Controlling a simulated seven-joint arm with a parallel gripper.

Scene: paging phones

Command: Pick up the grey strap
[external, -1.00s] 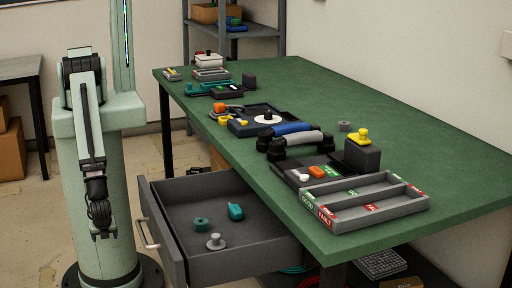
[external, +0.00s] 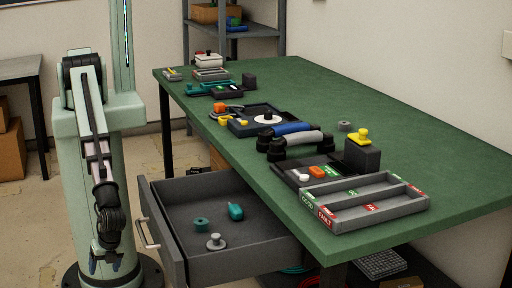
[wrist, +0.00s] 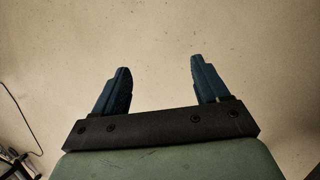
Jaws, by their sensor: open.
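I cannot clearly make out a grey strap. A small grey rolled piece (external: 344,126) lies on the green table behind the handsets, and it may be the strap, but it is too small to tell. My gripper (external: 106,262) hangs low in front of my base, left of the open drawer and well away from the table top. In the wrist view my gripper (wrist: 160,66) has its two blue fingers apart, with only bare floor between them.
The open drawer (external: 276,262) holds a teal ring, a teal piece and a grey knobbed piece. On the green table (external: 430,150) are a blue handset (external: 292,129), a grey handset (external: 303,140), a dark block with a yellow knob (external: 362,154) and a divided grey tray (external: 372,217).

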